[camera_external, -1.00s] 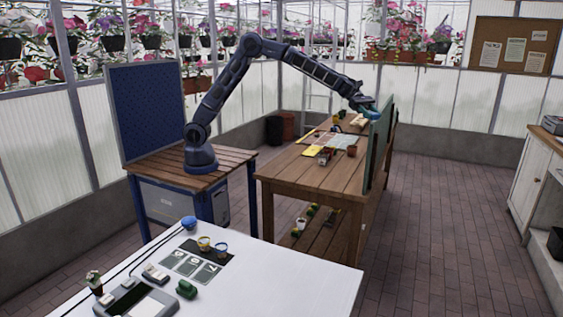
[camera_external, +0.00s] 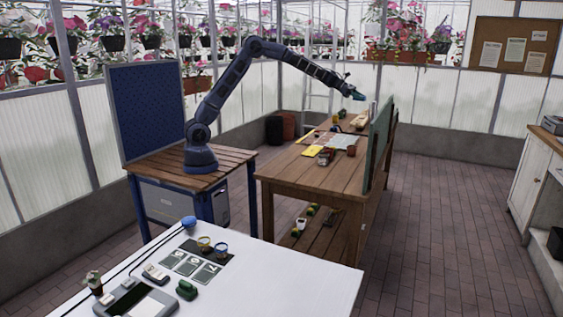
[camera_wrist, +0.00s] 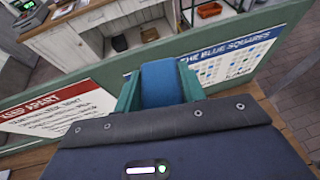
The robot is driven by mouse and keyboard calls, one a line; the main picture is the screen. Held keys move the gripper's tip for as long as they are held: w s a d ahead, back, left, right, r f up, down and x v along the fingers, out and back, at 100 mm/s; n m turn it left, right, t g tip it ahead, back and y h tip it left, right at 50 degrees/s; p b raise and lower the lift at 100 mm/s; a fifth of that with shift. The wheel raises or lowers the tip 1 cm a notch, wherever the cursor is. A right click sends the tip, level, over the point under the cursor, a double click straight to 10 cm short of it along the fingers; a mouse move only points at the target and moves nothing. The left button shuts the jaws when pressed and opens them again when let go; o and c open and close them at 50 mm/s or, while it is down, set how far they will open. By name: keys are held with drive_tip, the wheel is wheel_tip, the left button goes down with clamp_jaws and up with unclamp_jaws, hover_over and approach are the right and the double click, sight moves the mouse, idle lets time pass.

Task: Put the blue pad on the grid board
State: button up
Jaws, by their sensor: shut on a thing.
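My gripper (camera_wrist: 160,92) has two teal fingers, shut on the blue pad (camera_wrist: 161,78) in the wrist view. The pad sits between the fingers, with its blue face showing. In the external view, my gripper (camera_external: 355,94) is above the far part of the wooden table, left of the upright green board (camera_external: 378,148). The pad is too small to make out there. In the wrist view, a white panel with a blue-dotted grid (camera_wrist: 227,62), headed "the blue squares", is on the green-framed board, right of and beyond my gripper. I cannot tell if it is the grid board.
A red-headed white sign (camera_wrist: 58,108) is on the same board, at left in the wrist view. A white cabinet (camera_external: 537,180) stands at far right.

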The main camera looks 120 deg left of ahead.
drive_tip(key=s+a+n+y, duration=0.3)
drive_tip(key=s+a+y, duration=0.1)
drive_tip(key=s+a, duration=1.25)
drive_tip(key=n+y, duration=0.3)
hover_over(321, 140)
drive_tip(key=shift+g, duration=0.3)
drive_tip(key=f, duration=3.7)
drive_tip(key=shift+w+d+f, duration=0.3)
drive_tip(key=shift+d, duration=0.1)
drive_tip(key=shift+f, duration=0.15)
drive_tip(key=o, duration=0.9)
drive_tip(key=shift+o, duration=0.2)
